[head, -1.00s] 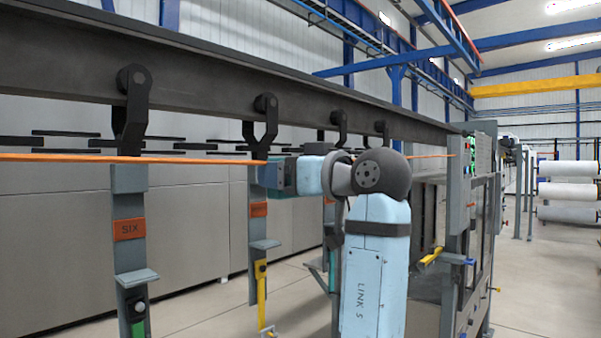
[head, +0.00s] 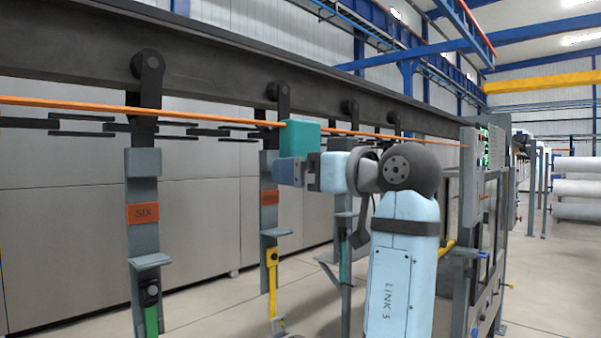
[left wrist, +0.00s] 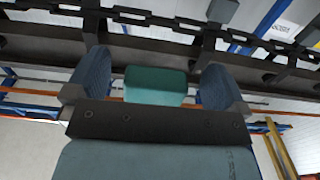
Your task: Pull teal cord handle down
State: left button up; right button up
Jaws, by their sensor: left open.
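The teal cord handle (head: 300,139) is a block on the taut orange cord (head: 200,115) that runs along under the dark rail. My left gripper (head: 284,172) is open just below the handle in the head view, pointing left. In the left wrist view, the handle (left wrist: 157,85) shows between the two spread blue fingers of my left gripper (left wrist: 157,80), with a gap on each side. Nothing is held. My right gripper is not in view.
Grey hangers with orange labels, one reading SIX (head: 143,213), hang from the dark rail (head: 220,72) behind the cord. A grey control cabinet (head: 470,205) stands at the right. Open floor shows below the hangers.

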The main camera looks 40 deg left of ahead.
pick_arm(q)
jog(key=s+d+b, duration=0.1)
jog(key=d+b, duration=0.1)
jog(key=d, duration=1)
